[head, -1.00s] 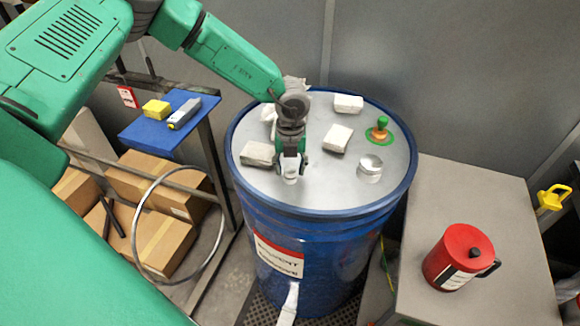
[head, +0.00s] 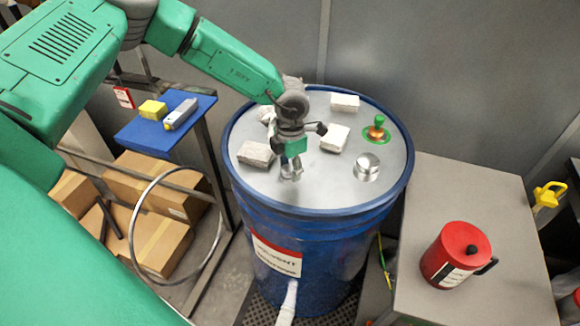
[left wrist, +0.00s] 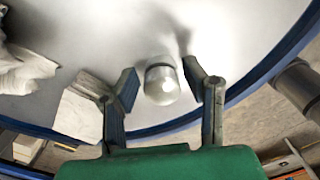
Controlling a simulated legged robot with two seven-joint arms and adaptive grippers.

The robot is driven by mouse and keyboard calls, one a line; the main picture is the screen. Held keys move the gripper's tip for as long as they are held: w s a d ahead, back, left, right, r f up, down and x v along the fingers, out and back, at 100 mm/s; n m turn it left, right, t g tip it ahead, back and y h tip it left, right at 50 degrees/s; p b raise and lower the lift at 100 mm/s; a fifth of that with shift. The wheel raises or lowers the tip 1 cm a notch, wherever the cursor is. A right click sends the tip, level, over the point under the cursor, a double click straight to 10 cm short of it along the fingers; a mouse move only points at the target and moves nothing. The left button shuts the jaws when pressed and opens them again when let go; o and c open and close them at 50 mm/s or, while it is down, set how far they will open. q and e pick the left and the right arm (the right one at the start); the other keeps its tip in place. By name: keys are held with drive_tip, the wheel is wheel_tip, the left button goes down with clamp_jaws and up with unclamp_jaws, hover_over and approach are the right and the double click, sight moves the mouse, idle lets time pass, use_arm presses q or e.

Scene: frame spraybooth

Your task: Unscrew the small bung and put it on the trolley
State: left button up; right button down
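The small bung (head: 291,172) is a short silver cylinder standing on the drum's pale lid near its front left. My left gripper (head: 296,130) is over it, pointing down, with its fingers spread wide. In the left wrist view the bung (left wrist: 161,84) shows between the two open fingertips (left wrist: 161,88), with a gap on each side. Whether its thread is engaged cannot be seen. The stand with a blue top (head: 140,137) at the left looks like the trolley. My right gripper is not in view.
The blue drum (head: 318,240) carries a larger silver cap (head: 367,167), a green-topped fitting (head: 377,130) and several white crumpled pads. A yellow block (head: 152,109) and a grey device (head: 181,114) lie on the blue top. A red can (head: 455,255) stands on the grey bench (head: 500,230).

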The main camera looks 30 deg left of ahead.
use_arm(q)
drive_tip(key=m, duration=0.6)
drive_tip(key=shift+s+d, duration=0.15)
drive_tip(key=shift+d, duration=0.05)
drive_tip(key=c, duration=0.8)
drive_tip(key=n, duration=0.4)
drive_tip(key=shift+a+n, duration=0.15)
drive_tip(key=shift+n, duration=0.15)
drive_tip(key=shift+n, duration=0.5)
drive_tip(key=n, duration=0.3)
drive_tip(key=shift+w+a+n, duration=0.15)
drive_tip(key=shift+w+n, duration=0.05)
drive_tip(key=shift+n, duration=0.1)
